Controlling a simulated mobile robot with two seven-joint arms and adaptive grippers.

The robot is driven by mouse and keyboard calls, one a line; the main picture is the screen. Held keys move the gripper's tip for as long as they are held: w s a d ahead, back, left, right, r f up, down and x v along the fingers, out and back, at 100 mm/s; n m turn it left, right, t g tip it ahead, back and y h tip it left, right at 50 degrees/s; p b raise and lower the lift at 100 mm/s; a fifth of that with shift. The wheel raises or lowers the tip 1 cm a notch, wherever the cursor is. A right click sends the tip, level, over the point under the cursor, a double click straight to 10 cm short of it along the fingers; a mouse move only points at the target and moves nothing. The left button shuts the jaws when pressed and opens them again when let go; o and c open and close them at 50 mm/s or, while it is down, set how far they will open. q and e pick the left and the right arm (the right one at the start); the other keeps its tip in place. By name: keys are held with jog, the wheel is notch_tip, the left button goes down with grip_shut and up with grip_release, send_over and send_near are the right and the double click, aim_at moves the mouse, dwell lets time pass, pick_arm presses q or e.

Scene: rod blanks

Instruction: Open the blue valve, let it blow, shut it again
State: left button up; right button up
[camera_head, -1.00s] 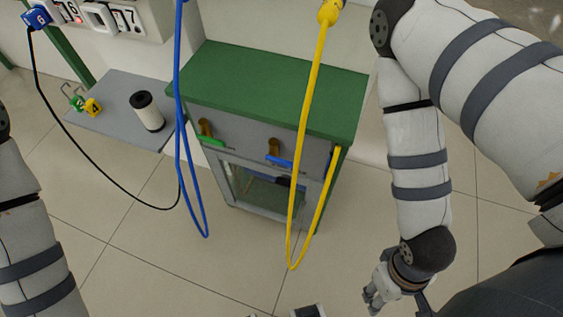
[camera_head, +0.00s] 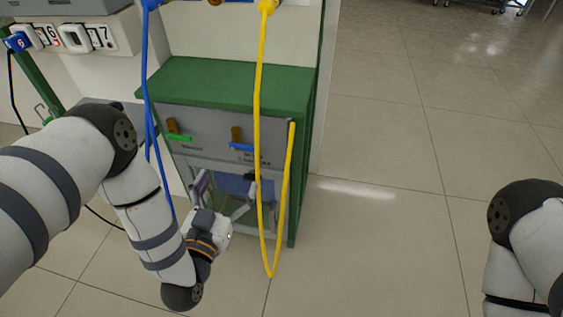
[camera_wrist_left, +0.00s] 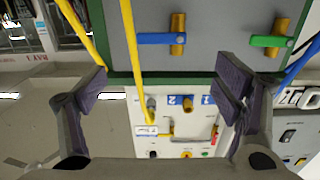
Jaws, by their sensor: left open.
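The blue valve (camera_head: 241,147) is on the grey front panel of the green-topped cabinet. Its blue lever lies level, crosswise to its upright brass body. It also shows in the left wrist view (camera_wrist_left: 158,39), near the top centre. My left gripper (camera_head: 225,192) is in front of the cabinet, below the valve, with its fingers spread and nothing between them. In the left wrist view my left gripper (camera_wrist_left: 165,85) is wide open, and its fingers are apart from the lever. My right arm shows at the right edge of the head view; its gripper is out of view.
A green-levered valve (camera_head: 179,138) sits left of the blue one. A yellow hose (camera_head: 259,120) hangs in a loop in front of the cabinet (camera_head: 225,85), right of the blue valve. A blue hose (camera_head: 147,90) hangs at the left. The floor to the right is clear.

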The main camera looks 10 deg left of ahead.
aim_at(243, 146)
pick_arm(q)
jog(key=w+b, duration=0.1)
jog(key=w, duration=1.1)
jog(key=shift+w, duration=0.3)
jog(key=shift+d+r, duration=0.1)
jog(key=c, duration=1.2)
